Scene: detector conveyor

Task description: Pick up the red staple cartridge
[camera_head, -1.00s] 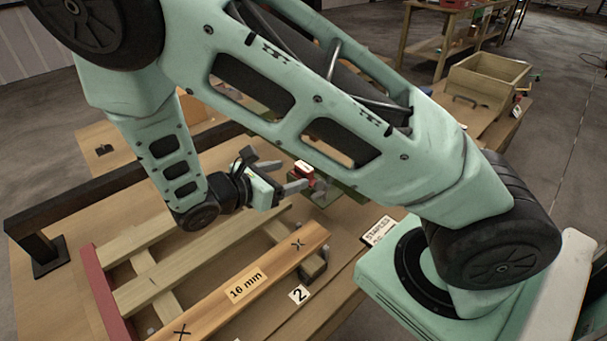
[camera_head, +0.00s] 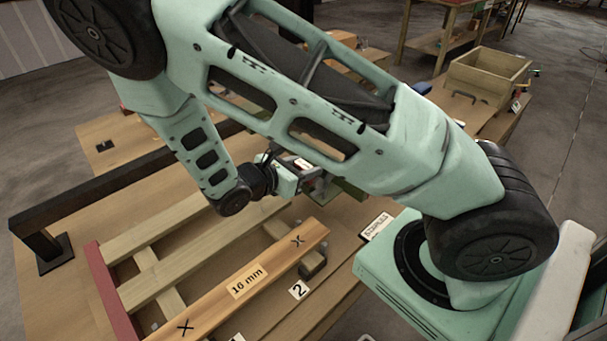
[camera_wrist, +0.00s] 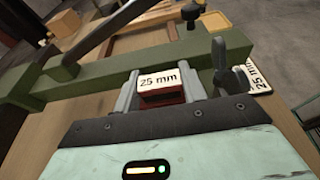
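The red staple cartridge (camera_wrist: 162,97) has a white top label reading "25 mm" in the wrist view. It sits between the two grey fingers of my gripper (camera_wrist: 160,88), which lie close against its left and right sides with no clear gap. In the head view my gripper (camera_head: 300,183) is at the cartridge's place, and the cartridge's light top (camera_head: 303,164) shows just behind the gripper body. The fingertips are mostly hidden there. I cannot tell whether the cartridge is lifted off its support.
A green metal bar (camera_wrist: 95,78) runs just behind the cartridge, with a dark wing knob (camera_wrist: 230,70) at right. A wooden frame with a "10 mm" strip (camera_head: 247,281) is in front. A wooden box (camera_head: 488,72) stands far right.

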